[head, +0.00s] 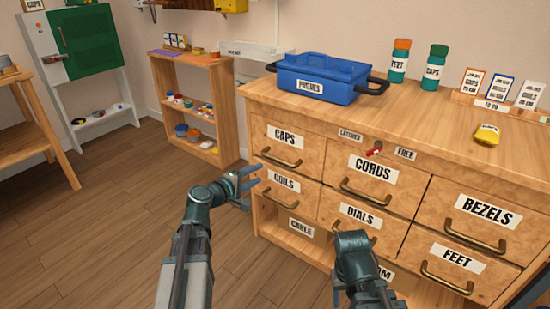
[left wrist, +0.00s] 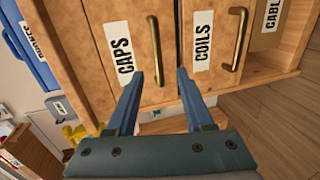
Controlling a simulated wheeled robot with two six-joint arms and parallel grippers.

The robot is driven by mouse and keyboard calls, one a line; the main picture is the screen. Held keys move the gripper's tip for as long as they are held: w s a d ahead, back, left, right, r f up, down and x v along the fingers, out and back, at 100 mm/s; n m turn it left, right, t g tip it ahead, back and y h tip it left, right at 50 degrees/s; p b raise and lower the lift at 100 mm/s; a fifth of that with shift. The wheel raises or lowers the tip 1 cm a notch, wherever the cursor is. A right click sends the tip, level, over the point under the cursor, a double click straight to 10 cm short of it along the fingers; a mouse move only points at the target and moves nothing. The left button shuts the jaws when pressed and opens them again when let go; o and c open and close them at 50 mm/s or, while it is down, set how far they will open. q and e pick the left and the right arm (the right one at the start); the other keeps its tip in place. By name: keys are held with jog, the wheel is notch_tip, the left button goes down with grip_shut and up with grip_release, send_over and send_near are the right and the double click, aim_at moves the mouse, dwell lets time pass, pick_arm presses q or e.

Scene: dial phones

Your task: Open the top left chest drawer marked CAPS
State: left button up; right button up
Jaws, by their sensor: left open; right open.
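The CAPS drawer (head: 309,153) is the top left drawer of the wooden chest and is closed. Its curved brass handle (head: 281,161) sits below the white CAPS label. My left gripper (head: 250,184) is open and empty, in front of the chest's left end near the CAPS and COILS drawers. In the left wrist view, the CAPS handle (left wrist: 154,50) shows beyond and between the open fingers (left wrist: 160,78); no contact is visible. My right gripper (head: 337,287) is low before the DIALS drawer, mostly hidden behind its own wrist.
COILS (head: 287,183), CORDS (head: 385,178), DIALS, BEZELS and FEET drawers are closed. A blue PHONES toolbox (head: 322,75) stands on top. Open floor (head: 110,225) lies left of the chest.

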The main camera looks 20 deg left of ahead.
aim_at(276, 161)
pick_arm(q)
jog(key=b+x, duration=0.1)
jog(key=x, duration=0.3)
jog(key=b+x, duration=0.1)
jog(key=x, duration=0.4)
jog(key=a+x, duration=0.1)
jog(key=x, duration=0.3)
jog(key=shift+w+d+r+b, duration=0.1)
jog(key=shift+w+r+b, duration=0.1)
jog(key=shift+w+b, duration=0.3)
jog(key=shift+c, duration=0.2)
grip_shut()
dwell(0.8)
